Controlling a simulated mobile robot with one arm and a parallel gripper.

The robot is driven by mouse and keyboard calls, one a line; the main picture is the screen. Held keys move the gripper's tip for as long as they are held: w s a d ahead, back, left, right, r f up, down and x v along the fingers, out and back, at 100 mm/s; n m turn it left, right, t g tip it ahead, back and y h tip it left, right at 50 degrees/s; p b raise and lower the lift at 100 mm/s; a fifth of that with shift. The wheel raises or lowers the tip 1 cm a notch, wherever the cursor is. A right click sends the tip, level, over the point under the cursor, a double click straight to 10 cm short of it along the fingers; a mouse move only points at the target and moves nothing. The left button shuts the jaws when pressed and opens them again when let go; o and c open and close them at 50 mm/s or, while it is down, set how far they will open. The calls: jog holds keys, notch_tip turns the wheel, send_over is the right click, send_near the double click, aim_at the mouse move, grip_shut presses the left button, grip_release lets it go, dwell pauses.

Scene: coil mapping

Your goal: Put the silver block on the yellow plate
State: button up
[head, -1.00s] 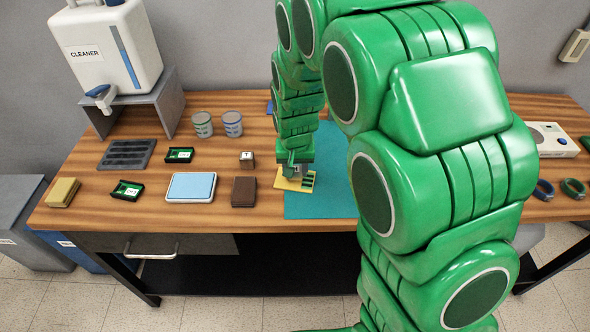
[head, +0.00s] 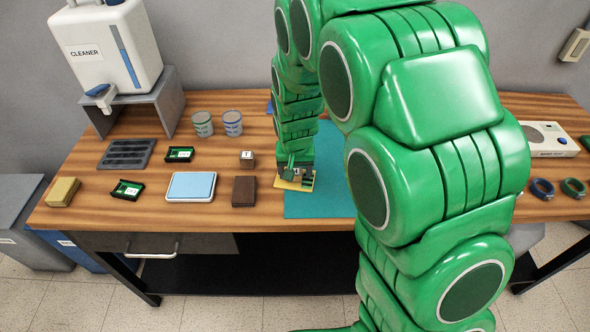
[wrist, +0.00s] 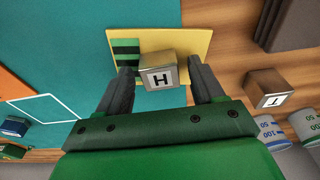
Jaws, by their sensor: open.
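A silver block (wrist: 158,70) marked "H" stands on or just over the yellow plate (wrist: 195,42) in the wrist view. My gripper (wrist: 162,88) is open, with one finger on each side of the block and gaps showing. The plate has dark green stripes at its left. In the head view the plate (head: 281,184) lies on the teal mat, and my gripper (head: 297,174) is low over it, mostly covering the block.
A second metal block (head: 247,159) marked "T" stands left of the plate; it also shows in the wrist view (wrist: 268,86). A brown block (head: 244,191) and a blue-topped pad (head: 191,186) lie further left. The teal mat (head: 320,207) is bare in front.

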notch_tip(320, 180, up, 10)
jog(key=s+r, duration=0.1)
jog(key=s+d+r+g, duration=0.1)
jog(key=s+d, duration=0.3)
jog(key=s, duration=0.7)
jog(key=s+d+r+g, duration=0.1)
jog(key=s+d+r, duration=0.3)
jog(key=s, duration=0.7)
jog(key=s+d+r+g, duration=0.1)
jog(key=s+d+r, duration=0.2)
jog(key=s+d, duration=0.3)
jog(key=s, duration=0.4)
jog(key=shift+s+r+g, duration=0.15)
jog(key=shift+s+g, duration=0.15)
jog(key=shift+s, duration=0.1)
